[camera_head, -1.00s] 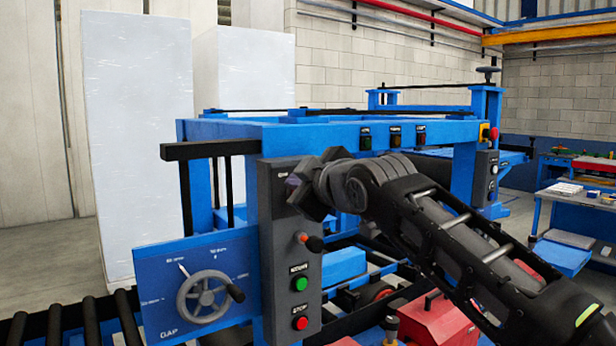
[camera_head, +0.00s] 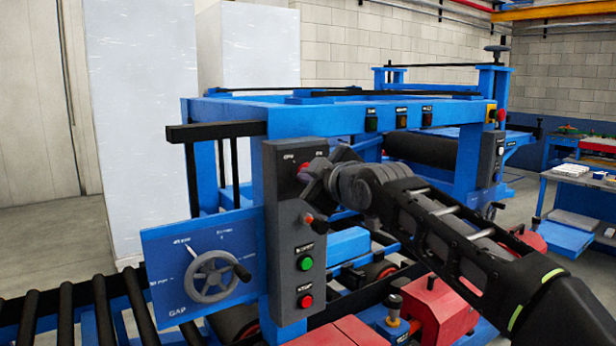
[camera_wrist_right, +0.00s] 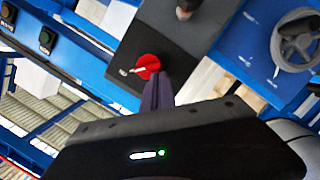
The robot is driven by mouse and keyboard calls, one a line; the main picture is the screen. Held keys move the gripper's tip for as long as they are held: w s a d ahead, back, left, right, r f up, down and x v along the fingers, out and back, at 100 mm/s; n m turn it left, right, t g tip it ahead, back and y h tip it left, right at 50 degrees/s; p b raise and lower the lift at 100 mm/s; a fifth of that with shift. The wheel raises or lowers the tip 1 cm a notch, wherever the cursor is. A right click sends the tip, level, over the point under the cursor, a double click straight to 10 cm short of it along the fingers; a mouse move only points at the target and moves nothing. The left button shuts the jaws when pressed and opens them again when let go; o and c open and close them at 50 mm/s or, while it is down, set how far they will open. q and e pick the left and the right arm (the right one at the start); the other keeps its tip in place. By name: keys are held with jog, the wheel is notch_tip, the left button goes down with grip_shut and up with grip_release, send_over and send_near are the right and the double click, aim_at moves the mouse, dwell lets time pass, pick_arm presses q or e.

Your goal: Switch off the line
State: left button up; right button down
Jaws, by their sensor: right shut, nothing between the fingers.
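The grey control panel (camera_head: 284,225) stands upright on the blue machine frame. Near its top is a red rotary knob (camera_head: 303,170) with a pale pointer, clearer in the right wrist view (camera_wrist_right: 147,66). Below it are a small orange-red lever (camera_head: 309,219), a green button (camera_head: 305,263) and a red button (camera_head: 305,301). My right gripper (camera_head: 310,182) is shut and empty, its dark fingertips (camera_wrist_right: 160,82) at the lower edge of the red knob in the wrist view. I cannot tell whether they touch it. My left gripper is not in view.
A blue gap plate with a handwheel (camera_head: 213,276) sits left of the panel, above black rollers (camera_head: 100,305). The blue crossbeam (camera_head: 340,116) runs above my right arm. Red blocks (camera_head: 437,308) lie below the arm. A blue workbench (camera_head: 580,190) stands at the right.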

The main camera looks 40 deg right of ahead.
jog(key=shift+f+b, duration=0.1)
jog(key=shift+b, duration=0.25)
jog(key=shift+a+f+n+h+b, duration=0.15)
jog(key=shift+n+h+b, duration=0.15)
jog(key=shift+n+b, duration=0.3)
